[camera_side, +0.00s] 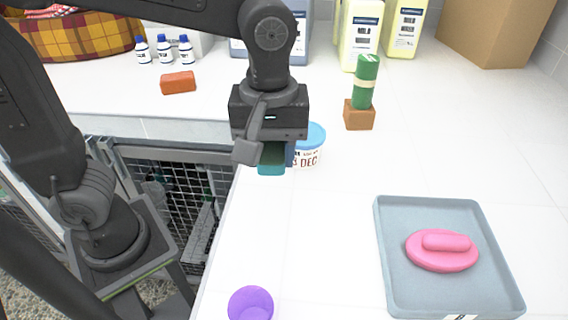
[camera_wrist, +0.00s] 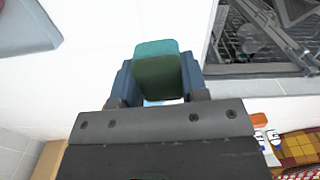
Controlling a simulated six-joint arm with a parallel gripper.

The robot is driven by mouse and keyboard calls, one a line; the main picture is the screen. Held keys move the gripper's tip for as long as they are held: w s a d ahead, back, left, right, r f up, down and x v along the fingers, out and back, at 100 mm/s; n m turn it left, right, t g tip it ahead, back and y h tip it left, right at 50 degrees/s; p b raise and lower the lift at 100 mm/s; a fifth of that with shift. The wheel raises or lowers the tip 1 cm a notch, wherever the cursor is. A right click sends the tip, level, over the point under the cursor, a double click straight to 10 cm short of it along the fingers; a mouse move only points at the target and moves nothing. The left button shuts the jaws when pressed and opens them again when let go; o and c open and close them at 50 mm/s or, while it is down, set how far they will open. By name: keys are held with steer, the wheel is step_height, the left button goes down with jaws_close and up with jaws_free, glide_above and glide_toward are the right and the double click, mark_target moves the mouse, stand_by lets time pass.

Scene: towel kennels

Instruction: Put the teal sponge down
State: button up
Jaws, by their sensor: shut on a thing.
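The teal sponge (camera_side: 271,160) is held in my gripper (camera_side: 272,148), above the white counter near its edge in the side view. In the wrist view the sponge (camera_wrist: 157,48) shows a teal end and a darker green face, between the two blue fingers of my gripper (camera_wrist: 158,75). My gripper is shut on it. The palm and wrist hide part of the sponge in the side view.
A tub with a blue lid (camera_side: 311,145) stands just behind my gripper. A grey tray (camera_side: 388,285) holding a pink brush (camera_side: 442,250) lies at right. Wire kennels (camera_side: 180,190) lie below the edge.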

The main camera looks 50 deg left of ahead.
steer(key=shift+w+a+r, duration=0.3)
steer(key=shift+w+a, duration=0.05)
steer(key=shift+a, duration=0.15)
steer(key=shift+w+a+r, duration=0.3)
steer(key=shift+w+a, duration=0.05)
steer(key=shift+a, duration=0.15)
steer(key=shift+w+a+r+m, duration=0.15)
steer(key=shift+w+m, duration=0.45)
steer(key=shift+m, duration=0.1)
steer(key=shift+s, duration=0.1)
